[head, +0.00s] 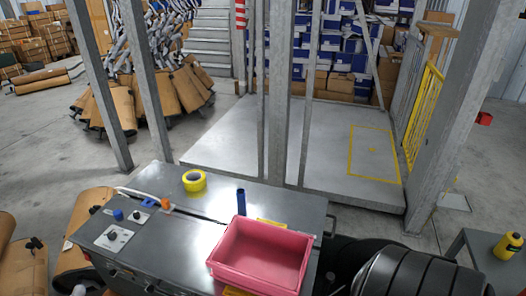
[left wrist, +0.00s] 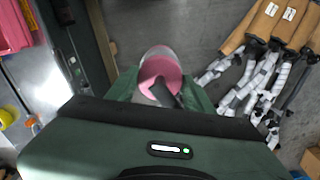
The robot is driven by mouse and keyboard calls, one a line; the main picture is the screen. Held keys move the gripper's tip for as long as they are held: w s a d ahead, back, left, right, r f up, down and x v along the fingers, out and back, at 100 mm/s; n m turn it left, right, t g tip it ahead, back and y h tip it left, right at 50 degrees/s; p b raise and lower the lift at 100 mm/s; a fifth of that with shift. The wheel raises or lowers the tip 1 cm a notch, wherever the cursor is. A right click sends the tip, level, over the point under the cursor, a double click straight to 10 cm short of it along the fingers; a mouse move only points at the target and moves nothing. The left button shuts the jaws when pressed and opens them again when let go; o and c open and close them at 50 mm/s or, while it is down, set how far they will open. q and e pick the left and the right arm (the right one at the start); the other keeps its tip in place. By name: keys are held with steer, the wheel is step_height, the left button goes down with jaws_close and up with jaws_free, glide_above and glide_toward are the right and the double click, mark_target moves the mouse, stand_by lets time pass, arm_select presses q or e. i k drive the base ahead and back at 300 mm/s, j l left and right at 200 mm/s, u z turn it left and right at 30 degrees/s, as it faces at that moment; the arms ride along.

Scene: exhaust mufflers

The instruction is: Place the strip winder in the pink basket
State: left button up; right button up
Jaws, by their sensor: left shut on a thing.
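The pink basket (head: 262,255) stands on the front right part of the grey metal table and looks empty. Its edge also shows at the top left of the left wrist view (left wrist: 14,28). My left gripper (left wrist: 160,92) is shut on a round pink thing with a clear rim and a dark handle-like part, which I take to be the strip winder (left wrist: 160,66). Bare floor lies behind it in that view, with the table off to the left. The fingers partly hide it.
On the table (head: 180,240) are a yellow tape roll (head: 194,181), a blue cylinder (head: 241,202) close behind the basket, and small knobs at the left. Metal posts (head: 278,110) rise behind the table. A yellow bottle (head: 508,246) stands on a side table at the right.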

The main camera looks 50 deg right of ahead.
mark_target(278, 272)
steer(key=z, duration=1.5)
steer(key=i+j+z, duration=0.45)
steer(key=j+z, duration=0.25)
